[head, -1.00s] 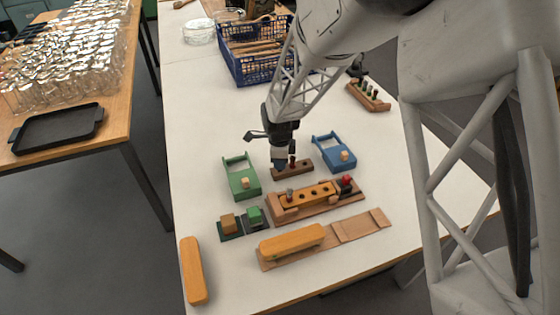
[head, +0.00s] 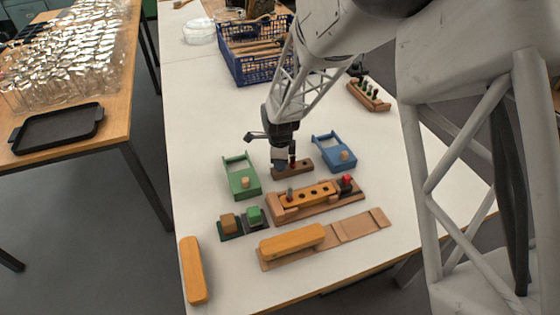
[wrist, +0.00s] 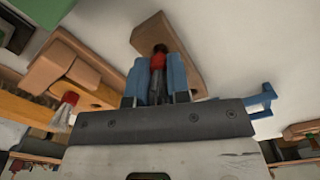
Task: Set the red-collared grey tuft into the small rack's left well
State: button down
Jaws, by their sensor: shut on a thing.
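My gripper (wrist: 160,82) is shut on the red-collared grey tuft (wrist: 158,62), which stands upright between its two blue fingers in the wrist view. The small rack (wrist: 183,42) is a brown wooden block just beyond the tuft; a dark well shows at the tuft's far end. In the head view my gripper (head: 281,162) is at the left part of the small rack (head: 304,169). A dark red upright piece shows right beside the finger; I cannot tell if it is the held tuft. How deep the tuft sits is hidden.
A green tray (head: 240,178) is at left, a blue tray (head: 333,152) at right. A blue basket (head: 246,70) is farther back.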

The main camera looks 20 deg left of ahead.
jog(key=shift+f, duration=0.75)
dwell(1.8)
jog(key=c, duration=0.6)
grip_release()
jog(key=shift+r, duration=0.25)
jog(key=shift+r, duration=3.25)
